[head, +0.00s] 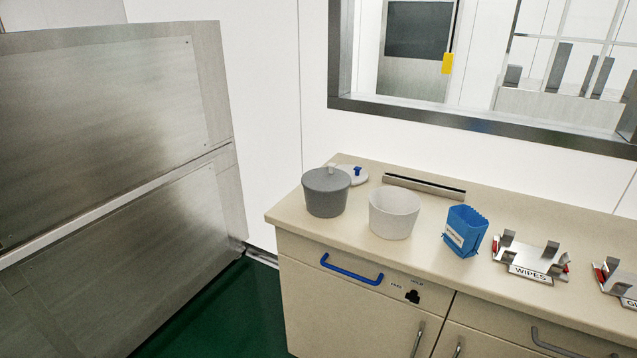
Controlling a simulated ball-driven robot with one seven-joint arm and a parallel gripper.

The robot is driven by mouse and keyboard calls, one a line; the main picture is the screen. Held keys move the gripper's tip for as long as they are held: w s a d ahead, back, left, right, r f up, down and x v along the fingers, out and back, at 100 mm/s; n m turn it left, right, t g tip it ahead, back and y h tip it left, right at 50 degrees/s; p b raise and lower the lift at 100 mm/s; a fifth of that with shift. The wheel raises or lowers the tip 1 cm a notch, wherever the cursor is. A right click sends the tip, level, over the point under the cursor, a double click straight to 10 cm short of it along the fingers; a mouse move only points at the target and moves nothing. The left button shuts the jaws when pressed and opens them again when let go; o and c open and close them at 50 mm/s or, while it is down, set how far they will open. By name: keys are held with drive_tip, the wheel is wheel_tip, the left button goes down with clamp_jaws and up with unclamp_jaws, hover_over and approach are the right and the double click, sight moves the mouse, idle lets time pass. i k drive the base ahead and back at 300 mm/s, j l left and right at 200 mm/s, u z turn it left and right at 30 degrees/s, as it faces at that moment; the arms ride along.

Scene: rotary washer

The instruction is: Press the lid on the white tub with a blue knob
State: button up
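An open white tub (394,214) stands on the beige counter, with no lid on it. A round white lid with a blue knob (354,175) lies on the counter behind and to the left of the tub. Its left part is hidden behind a grey tub (327,195), which wears a grey lid with a pale knob. My gripper does not show in the head view.
The counter (420,252) also bears a blue container (464,232), a metal holder labelled WIPES (532,258) and another holder (618,280) at the right edge. A dark metal strip (424,186) lies behind the white tub. A blue handle (351,271) sticks out below the counter edge.

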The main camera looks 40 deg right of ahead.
sight(358, 174)
drive_tip(key=i+j+u, duration=0.3)
drive_tip(key=i, duration=0.3)
drive_tip(key=i+j+u, duration=0.15)
drive_tip(key=i+u, duration=0.2)
drive_tip(key=i, duration=0.3)
